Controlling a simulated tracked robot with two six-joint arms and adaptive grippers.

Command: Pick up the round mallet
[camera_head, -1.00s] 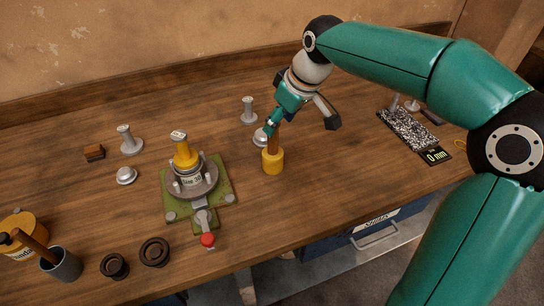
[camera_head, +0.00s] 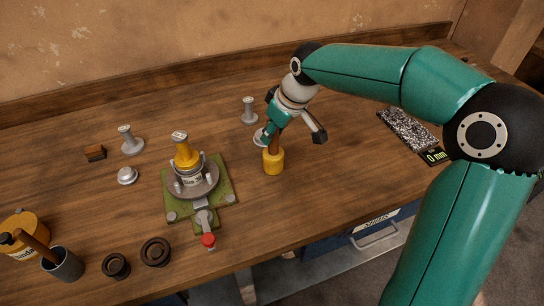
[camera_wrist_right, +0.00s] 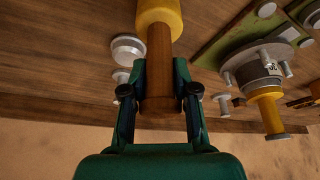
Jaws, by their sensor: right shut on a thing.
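The round mallet has a yellow cylindrical head (camera_head: 273,161) and a brown wooden handle. It stands head down on the bench, right of the green fixture. My right gripper (camera_head: 274,130) comes down from above and is shut on the handle. In the right wrist view, the gripper (camera_wrist_right: 160,92) has a finger on each side of the handle (camera_wrist_right: 159,55), with the yellow head (camera_wrist_right: 160,12) beyond the fingertips. The fingers partly hide the handle in the head view. My left gripper is not in view.
A green fixture plate (camera_head: 222,172) carries a hub with a yellow top (camera_head: 186,155). A grey pedestal (camera_head: 249,112) stands behind the mallet. Black rings (camera_head: 155,252) and a grey cup (camera_head: 64,265) are front left. A speckled mat (camera_head: 405,130) lies right.

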